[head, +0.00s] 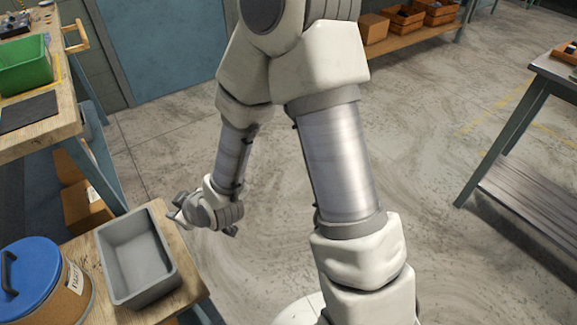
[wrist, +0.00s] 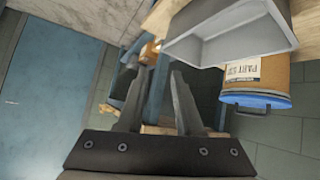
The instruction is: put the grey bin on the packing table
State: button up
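The grey bin (head: 152,292) is an open rectangular tub, empty inside, on a low wooden-topped stand (head: 188,268) at the lower left of the head view. In the wrist view the bin (wrist: 232,38) is at the upper right, beyond the fingers. My gripper (head: 178,212) is just right of the bin's far end, apart from it. In the wrist view its two fingers (wrist: 160,72) are spread with nothing between them. A grey-topped table (head: 553,72) stands at the right of the head view; I cannot tell whether it is the packing table.
A blue-lidded drum (head: 32,275) stands left of the bin, close to it. A wooden bench (head: 58,115) at the upper left holds a green bin (head: 22,66). A low shelf with boxes (head: 405,20) is at the back. Open floor (head: 430,150) lies between stand and grey-topped table.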

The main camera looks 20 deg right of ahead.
jog(key=s+d+r+m+h, duration=0.2)
jog(key=s+d+r, duration=0.1)
jog(key=d+r, duration=0.3)
jog(key=s+d+r+m+g+h, duration=0.1)
jog(key=s+d+r+m+h, duration=0.1)
jog(key=s+d+r, duration=0.2)
jog(key=s+d+r+m+h, duration=0.1)
jog(key=s+d+r, duration=0.3)
jog(key=d+r, duration=0.4)
notch_tip(320, 180, up, 3)
jog(key=shift+s+d+r+m+g+h, duration=0.1)
jog(key=shift+s+d+m+g+h, duration=0.25)
jog(key=shift+m, duration=0.45)
jog(key=shift+o, duration=0.4)
jog(key=s+d+r+m, duration=0.1)
jog(key=s+d+r, duration=0.1)
jog(key=s, duration=0.4)
jog(key=shift+s+r+m+g, duration=0.35)
jog(key=shift+s+m, duration=0.05)
jog(key=shift+s, duration=0.2)
